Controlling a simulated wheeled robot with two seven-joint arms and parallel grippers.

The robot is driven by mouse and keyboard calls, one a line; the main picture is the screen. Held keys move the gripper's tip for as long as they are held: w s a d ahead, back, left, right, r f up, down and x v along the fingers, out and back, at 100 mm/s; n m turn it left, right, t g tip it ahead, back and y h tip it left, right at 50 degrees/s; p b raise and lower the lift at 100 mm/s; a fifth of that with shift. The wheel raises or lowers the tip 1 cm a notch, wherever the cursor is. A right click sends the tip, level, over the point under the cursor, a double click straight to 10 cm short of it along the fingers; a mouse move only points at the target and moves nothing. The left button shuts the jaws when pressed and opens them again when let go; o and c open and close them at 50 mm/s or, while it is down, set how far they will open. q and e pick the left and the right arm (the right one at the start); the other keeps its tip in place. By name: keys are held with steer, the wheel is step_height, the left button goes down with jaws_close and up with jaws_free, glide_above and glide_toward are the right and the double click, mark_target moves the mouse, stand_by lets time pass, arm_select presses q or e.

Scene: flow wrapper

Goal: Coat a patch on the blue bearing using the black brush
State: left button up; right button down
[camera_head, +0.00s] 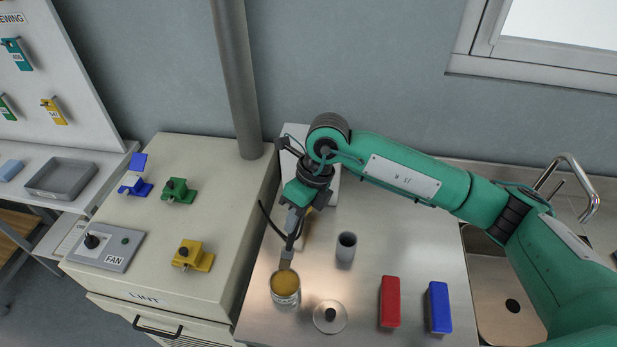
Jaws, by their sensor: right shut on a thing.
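The blue bearing (136,188) sits at the back left of the beige cabinet top, with a blue flap standing up behind it. My right gripper (291,240) points down over the steel table and is shut on the brush (286,259). The brush's lower end is at the mouth of an open jar (286,295) with amber contents. I cannot tell how deep the tip is, and the gripper hides much of the handle. My left gripper is not in view.
Green (178,191) and yellow (192,256) bearings and a FAN switch box (105,246) share the cabinet top. A grey cup (346,247), a round lid (330,317), a red block (390,301) and a blue block (439,307) stand on the table.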

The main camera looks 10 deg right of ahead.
mark_target(294, 241)
steer(key=shift+s+a, duration=0.2)
steer(key=shift+s, duration=0.15)
steer(key=shift+a+f, duration=0.1)
steer(key=shift+f, duration=0.05)
steer(key=shift+b+x, duration=0.3)
steer(key=shift+x, duration=0.55)
steer(key=f, duration=0.2)
steer(key=shift+w+d+f+b, duration=0.15)
steer(key=shift+d+f+b, duration=0.15)
steer(key=shift+f+b, duration=0.1)
steer(key=shift+f, duration=0.7)
steer(key=shift+f+b, duration=0.45)
steer(key=shift+b, duration=0.2)
steer(key=shift+f+b, duration=0.15)
steer(key=shift+b, duration=0.25)
stand_by(0.8)
